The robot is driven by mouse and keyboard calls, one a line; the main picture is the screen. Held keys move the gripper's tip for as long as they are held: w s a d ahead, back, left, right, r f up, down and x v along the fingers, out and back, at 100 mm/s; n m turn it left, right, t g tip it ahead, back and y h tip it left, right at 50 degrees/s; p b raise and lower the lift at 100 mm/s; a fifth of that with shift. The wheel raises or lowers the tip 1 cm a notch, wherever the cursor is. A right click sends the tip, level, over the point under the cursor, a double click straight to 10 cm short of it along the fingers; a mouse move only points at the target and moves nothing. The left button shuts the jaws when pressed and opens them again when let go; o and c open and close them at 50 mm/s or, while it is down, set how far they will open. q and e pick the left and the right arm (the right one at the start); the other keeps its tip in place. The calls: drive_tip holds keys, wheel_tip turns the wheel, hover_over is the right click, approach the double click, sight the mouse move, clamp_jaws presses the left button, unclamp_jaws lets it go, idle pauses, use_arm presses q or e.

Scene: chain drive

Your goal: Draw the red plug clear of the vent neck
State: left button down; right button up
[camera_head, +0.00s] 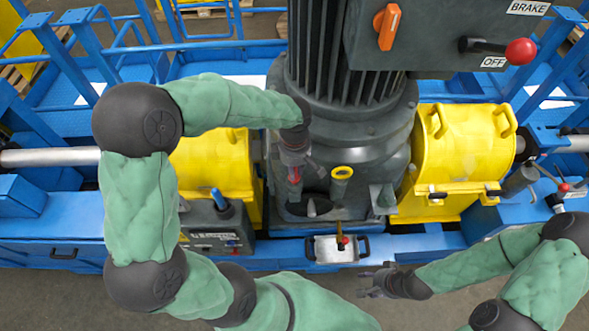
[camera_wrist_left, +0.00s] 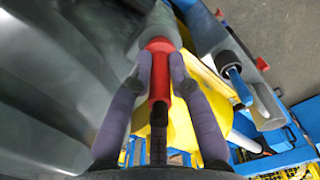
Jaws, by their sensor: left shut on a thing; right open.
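The red plug (camera_wrist_left: 160,72) is between the two purple-grey fingers of my left gripper (camera_wrist_left: 159,62), which is shut on it. The plug's wide end meets the grey vent neck (camera_wrist_left: 152,27) in the left wrist view; I see no clear gap between them. In the head view my left gripper (camera_head: 295,175) is low at the front left of the dark motor housing, and only a little of the red plug (camera_head: 293,177) shows there. The neck is mostly hidden in that view. My right gripper (camera_head: 373,284) is open and empty, in front of the blue frame.
A yellow-rimmed opening (camera_head: 342,172) stands just right of my left gripper. Yellow guards (camera_head: 465,150) flank the motor housing (camera_head: 350,130). A control box with a blue lever (camera_head: 220,198) is at left. A small tray (camera_head: 335,250) sits on the front beam. The floor in front is open.

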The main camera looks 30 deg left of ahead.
use_arm(q)
drive_tip(key=shift+r+p, duration=2.25)
drive_tip(key=shift+r, duration=1.45)
drive_tip(key=shift+f, duration=0.1)
